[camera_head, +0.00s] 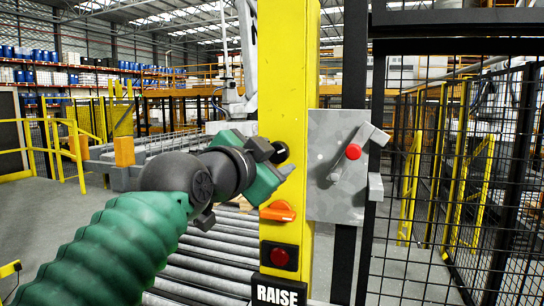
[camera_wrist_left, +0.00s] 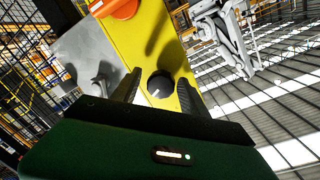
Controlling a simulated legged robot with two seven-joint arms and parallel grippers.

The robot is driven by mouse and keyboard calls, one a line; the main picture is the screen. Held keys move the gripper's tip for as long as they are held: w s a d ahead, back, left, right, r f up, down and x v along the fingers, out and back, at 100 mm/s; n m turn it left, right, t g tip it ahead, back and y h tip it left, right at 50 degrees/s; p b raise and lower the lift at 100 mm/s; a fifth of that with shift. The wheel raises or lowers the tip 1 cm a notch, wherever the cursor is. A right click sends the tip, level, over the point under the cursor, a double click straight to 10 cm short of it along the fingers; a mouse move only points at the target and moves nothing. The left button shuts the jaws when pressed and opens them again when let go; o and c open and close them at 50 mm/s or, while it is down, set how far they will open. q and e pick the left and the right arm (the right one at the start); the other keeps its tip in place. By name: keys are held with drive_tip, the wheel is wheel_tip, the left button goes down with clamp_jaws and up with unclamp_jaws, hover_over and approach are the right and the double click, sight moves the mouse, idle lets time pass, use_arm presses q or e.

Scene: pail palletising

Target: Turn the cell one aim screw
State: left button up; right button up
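The aim screw appears to be a round black knob (camera_head: 281,152) on the face of the yellow post (camera_head: 285,60). In the left wrist view the black knob (camera_wrist_left: 160,86) carries a pale line on its face. My left gripper (camera_head: 277,160) is at the post, right beside the knob. In the left wrist view its two dark fingers (camera_wrist_left: 159,80) stand apart, with the knob showing between them. I cannot tell whether either finger touches it. My right gripper is in neither view.
Below the knob on the post are an orange rotary switch (camera_head: 278,211), a red button (camera_head: 279,257) and a RAISE label (camera_head: 279,295). A grey box (camera_head: 330,195) with a red-tipped lever (camera_head: 353,151) is right of it. Rollers (camera_head: 205,270) run below; mesh fencing (camera_head: 500,150) stands right.

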use_arm(q)
drive_tip(key=shift+o, duration=0.3)
drive_tip(key=shift+r, duration=0.15)
drive_tip(key=shift+s+a+b, duration=0.15)
drive_tip(key=shift+s+b, duration=0.15)
drive_tip(key=shift+b, duration=0.05)
drive_tip(key=f+b+v, duration=0.1)
drive_tip(key=b+v, duration=0.5)
drive_tip(key=v, duration=1)
drive_tip(key=shift+r+b, duration=0.35)
drive_tip(key=shift+b, duration=0.05)
